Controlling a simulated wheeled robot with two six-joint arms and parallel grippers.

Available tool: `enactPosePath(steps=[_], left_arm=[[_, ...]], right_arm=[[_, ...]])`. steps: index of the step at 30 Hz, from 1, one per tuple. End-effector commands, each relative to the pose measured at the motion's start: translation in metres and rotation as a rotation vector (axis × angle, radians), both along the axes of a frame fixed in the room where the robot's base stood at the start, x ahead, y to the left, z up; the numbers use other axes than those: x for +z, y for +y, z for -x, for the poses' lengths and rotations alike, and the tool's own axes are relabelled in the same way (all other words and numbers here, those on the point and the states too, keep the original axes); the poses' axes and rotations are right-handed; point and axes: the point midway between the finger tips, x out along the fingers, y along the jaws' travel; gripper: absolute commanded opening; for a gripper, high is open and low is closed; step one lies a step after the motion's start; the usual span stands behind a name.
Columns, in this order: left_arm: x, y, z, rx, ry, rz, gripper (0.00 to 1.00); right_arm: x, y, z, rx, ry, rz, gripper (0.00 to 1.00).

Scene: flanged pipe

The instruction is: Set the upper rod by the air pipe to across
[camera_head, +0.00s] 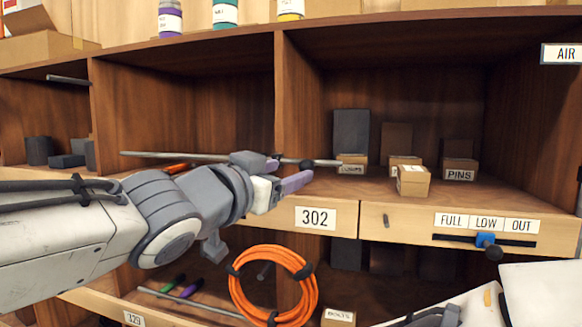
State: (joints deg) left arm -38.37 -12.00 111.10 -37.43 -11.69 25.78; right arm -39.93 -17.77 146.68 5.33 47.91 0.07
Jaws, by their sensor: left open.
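An AIR label (565,54) is at the upper right edge; I cannot make out the air pipe itself. A long thin grey rod (190,157) runs nearly level across the shelf front, partly hidden behind my left gripper. A dark round knob (307,163) shows near its right end; I cannot tell if they are joined. I cannot tell whether this is the task's upper rod. My left gripper (285,173) is open, its purple-padded fingers pointing right close to the knob. Contact is unclear. My right gripper's fingers are not in view.
A wooden shelf unit (190,43) fills the view. Small boxes, including a PINS box (459,168), stand in the right bay. An orange cable coil (312,292) hangs below the 302 label (316,217). A blue slider (485,240) sits under FULL, LOW and OUT.

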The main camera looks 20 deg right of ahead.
Motion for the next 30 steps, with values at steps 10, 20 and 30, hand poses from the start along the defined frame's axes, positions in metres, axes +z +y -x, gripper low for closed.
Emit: enactPosePath(steps=[10, 20, 30], left_arm=[[-0.002, -0.046, -0.046, 0.001, 0.005, -0.002, 0.66], [-0.002, -0.06, -0.06, 0.002, 0.003, -0.002, 0.66], [-0.002, -0.06, -0.06, 0.003, 0.003, -0.002, 0.09]], right_arm=[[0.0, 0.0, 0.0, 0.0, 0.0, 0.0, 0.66], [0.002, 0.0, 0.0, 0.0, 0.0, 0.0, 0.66], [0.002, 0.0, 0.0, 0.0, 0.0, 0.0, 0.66]])
